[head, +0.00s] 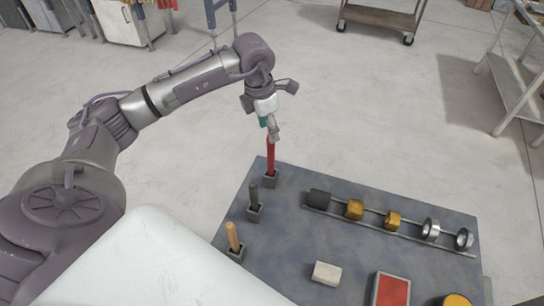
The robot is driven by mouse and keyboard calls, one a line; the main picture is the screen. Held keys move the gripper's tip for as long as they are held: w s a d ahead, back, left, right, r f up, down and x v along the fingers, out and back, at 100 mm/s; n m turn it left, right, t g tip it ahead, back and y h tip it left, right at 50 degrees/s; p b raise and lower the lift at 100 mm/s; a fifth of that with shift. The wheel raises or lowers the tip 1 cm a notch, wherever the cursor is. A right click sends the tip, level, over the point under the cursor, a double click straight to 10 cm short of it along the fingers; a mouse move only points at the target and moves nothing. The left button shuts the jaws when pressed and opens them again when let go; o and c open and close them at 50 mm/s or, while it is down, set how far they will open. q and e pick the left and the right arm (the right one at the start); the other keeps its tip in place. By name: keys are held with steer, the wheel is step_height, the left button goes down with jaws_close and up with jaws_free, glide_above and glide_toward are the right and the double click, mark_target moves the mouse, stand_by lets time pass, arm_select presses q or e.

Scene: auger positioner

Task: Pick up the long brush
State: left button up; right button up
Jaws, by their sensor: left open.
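Several upright tools stand in small dark square holders along the left side of the grey table. The tallest is a red one (270,158) in the far holder; it looks the longest, but I cannot make out bristles. A short dark one (253,194) and a light wooden one (233,237) stand nearer. My left gripper (273,133) points down at the top of the red tool, with its jaws open. Whether the fingers touch the red tool or are just above it, I cannot tell. My right gripper is not in view.
The grey table (300,235) also holds a rail (380,228) with several rings and cylinders, a white block (326,273), a red box (391,290) and a yellow round piece (456,300). A cart (380,17) and a metal shelf (518,80) stand behind. The floor between is clear.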

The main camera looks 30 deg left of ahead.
mark_target(272, 147)
arm_select(q)
steer(key=f, duration=0.3)
steer(key=shift+w+d+f, duration=0.15)
steer(key=shift+w+f, duration=0.1)
steer(key=shift+f, duration=0.3)
steer(key=shift+w+f+p, duration=0.1)
steer(key=shift+f+p, duration=0.2)
steer(key=shift+p, duration=0.2)
steer(key=f, duration=0.1)
steer(key=f+p, duration=0.1)
steer(key=f, duration=0.1)
steer(key=shift+w+f, duration=0.3)
steer(key=shift+w, duration=0.05)
steer(key=shift+w+f, duration=0.1)
steer(key=shift+f, duration=0.35)
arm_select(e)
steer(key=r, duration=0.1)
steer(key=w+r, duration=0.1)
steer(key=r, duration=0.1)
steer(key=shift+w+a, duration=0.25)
arm_select(q)
jaws_close()
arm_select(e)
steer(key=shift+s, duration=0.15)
